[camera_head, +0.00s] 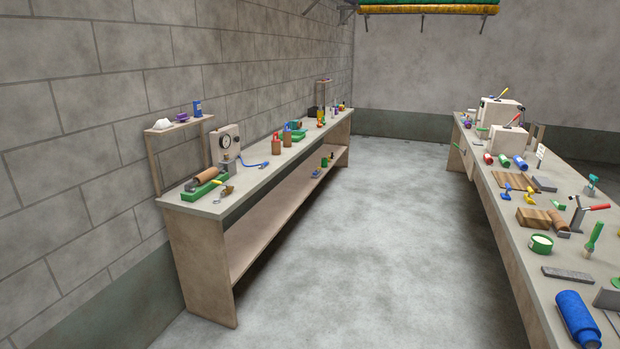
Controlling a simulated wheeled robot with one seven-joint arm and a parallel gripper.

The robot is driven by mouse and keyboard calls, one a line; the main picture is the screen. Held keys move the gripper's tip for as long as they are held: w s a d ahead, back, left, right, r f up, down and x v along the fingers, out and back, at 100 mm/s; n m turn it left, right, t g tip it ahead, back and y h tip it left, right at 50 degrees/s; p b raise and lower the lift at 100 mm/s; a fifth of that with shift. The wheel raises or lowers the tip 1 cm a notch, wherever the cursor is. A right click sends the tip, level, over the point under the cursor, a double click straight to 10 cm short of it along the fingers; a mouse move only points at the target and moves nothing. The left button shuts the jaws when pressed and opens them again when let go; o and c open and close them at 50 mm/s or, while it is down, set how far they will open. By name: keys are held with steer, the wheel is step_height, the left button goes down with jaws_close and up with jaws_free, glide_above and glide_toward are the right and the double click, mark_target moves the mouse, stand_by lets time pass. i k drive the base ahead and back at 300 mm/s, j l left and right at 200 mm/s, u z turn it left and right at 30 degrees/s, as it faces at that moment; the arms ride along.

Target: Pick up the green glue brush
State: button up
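A green-handled, brush-like tool (595,236) stands upright, slightly tilted, on the right bench near the picture's right edge. It looks like the green glue brush, but it is small in view and I cannot make out its bristles. A green tub with a pale top (541,244) stands to its left on the same bench. My gripper is not in view.
The right bench (520,262) also holds a blue bottle (577,318), a grey bar (567,274), wooden blocks (533,217) and a red-handled tool (577,214). A long left bench (240,194) runs along the wall. The floor (370,240) between the benches is clear.

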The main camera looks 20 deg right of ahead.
mark_target(589, 247)
steer(key=i+l+z, duration=0.3)
steer(key=i+z, duration=0.7)
steer(key=i, duration=0.15)
steer(key=i+j+z, duration=0.15)
steer(key=i+z, duration=0.35)
steer(key=i, duration=0.15)
steer(key=i+z, duration=0.4)
steer(key=i, duration=0.15)
steer(key=i+j+z, duration=0.15)
steer(key=i+z, duration=0.25)
steer(key=i, duration=0.15)
steer(key=i+l+z, duration=0.2)
steer(key=i+z, duration=0.6)
steer(key=i, duration=0.05)
